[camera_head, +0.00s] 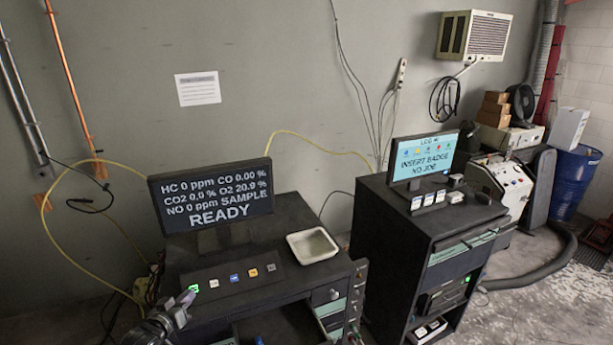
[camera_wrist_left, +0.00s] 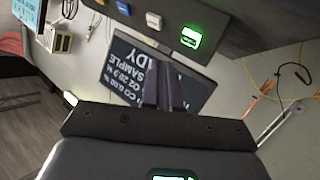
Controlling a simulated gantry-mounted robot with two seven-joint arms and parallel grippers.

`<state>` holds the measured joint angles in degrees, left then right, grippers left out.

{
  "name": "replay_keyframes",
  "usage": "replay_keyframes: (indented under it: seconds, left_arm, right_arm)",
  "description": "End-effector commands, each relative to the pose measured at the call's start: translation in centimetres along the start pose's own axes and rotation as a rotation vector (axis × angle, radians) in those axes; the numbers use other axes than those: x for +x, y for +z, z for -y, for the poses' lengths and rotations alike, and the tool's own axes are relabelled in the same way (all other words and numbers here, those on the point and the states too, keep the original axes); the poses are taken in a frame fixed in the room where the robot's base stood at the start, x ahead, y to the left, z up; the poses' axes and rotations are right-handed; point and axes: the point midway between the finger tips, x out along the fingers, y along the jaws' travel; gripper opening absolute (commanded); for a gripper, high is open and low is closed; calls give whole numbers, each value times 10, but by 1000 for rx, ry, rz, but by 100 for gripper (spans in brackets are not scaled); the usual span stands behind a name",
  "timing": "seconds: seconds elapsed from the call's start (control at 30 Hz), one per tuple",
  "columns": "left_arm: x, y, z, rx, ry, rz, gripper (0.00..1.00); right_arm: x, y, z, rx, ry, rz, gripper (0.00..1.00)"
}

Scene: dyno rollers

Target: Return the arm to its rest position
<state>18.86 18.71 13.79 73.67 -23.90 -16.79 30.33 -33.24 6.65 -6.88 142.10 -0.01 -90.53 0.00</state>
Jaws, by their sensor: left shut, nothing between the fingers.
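My left gripper (camera_head: 186,297) is at the lower left of the head view, with its arm coming in from the bottom edge. Its fingertips are close to the green-lit button (camera_head: 194,288) at the left end of the button row; I cannot tell if they touch it there. In the left wrist view the two dark fingers (camera_wrist_left: 162,82) are together with nothing held. The green-lit button (camera_wrist_left: 190,37) is above them, apart from the fingers in the picture. My right gripper is not in view.
A monitor (camera_head: 213,196) reading READY stands behind the button panel (camera_head: 224,289). A white tray (camera_head: 312,246) sits to its right. A dark cabinet (camera_head: 379,234) carries a second monitor (camera_head: 423,158) reading INSERT BADGE, NO JOB. Yellow cable (camera_head: 76,262) hangs at the left.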

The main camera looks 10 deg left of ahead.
Motion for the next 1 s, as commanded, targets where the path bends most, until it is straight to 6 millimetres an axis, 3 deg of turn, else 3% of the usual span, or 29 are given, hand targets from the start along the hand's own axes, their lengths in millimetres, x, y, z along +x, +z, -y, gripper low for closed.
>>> replay_keyframes:
  seconds: [0.17,0.27,0.4,0.5,0.63,0.8,0.9,1.0]
  left_arm:
    - [-22,86,4,-9,-9,121,0]
    - [-52,147,-13,1,12,199,0]
    - [-116,218,-58,36,23,325,0]
    - [-172,251,-96,87,8,438,0]
    - [-245,262,-141,155,-20,583,0]
    - [-322,233,-184,226,-43,743,0]
    - [-346,205,-197,265,-46,803,0]
    - [-365,191,-198,302,-51,866,0]
  right_arm:
    - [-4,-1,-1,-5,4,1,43]
    - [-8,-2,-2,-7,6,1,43]
    - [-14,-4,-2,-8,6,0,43]
    - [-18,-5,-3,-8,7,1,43]
    - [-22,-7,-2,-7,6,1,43]
    - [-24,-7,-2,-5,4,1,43]
    - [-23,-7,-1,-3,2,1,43]
    - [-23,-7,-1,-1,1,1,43]
